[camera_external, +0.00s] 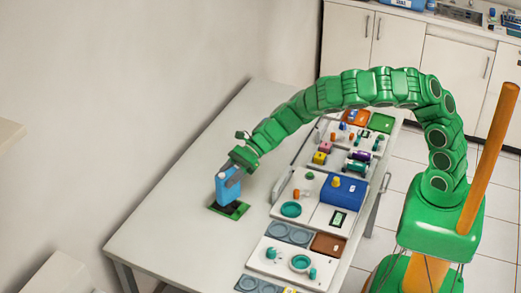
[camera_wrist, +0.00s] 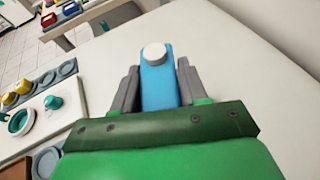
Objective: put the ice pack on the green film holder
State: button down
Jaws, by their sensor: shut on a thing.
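The ice pack (camera_external: 223,191) is a blue, bottle-like block with a white cap, held upright. It also shows in the wrist view (camera_wrist: 158,85) between the two grey fingers. My gripper (camera_external: 233,176) is shut on its upper part. The green film holder (camera_external: 234,210) is a flat dark green piece on the table, directly below the ice pack. The pack's lower end hides part of the holder. I cannot tell whether the pack touches it. The holder is hidden in the wrist view.
The table (camera_external: 165,215) is clear left of the holder. Right of it are white trays (camera_external: 290,255) with teal dishes, a blue box (camera_external: 343,192) and grey round-welled holders (camera_external: 288,234). A wall runs along the table's far left side.

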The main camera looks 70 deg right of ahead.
aim_at(218, 194)
jog(key=shift+f, duration=1.55)
jog(key=shift+f, duration=0.1)
jog(key=c, duration=0.6)
grip_release()
jog(key=shift+d+r, duration=0.3)
jog(key=shift+d, duration=0.1)
jog(key=v, duration=1.1)
jog(key=shift+s, duration=0.1)
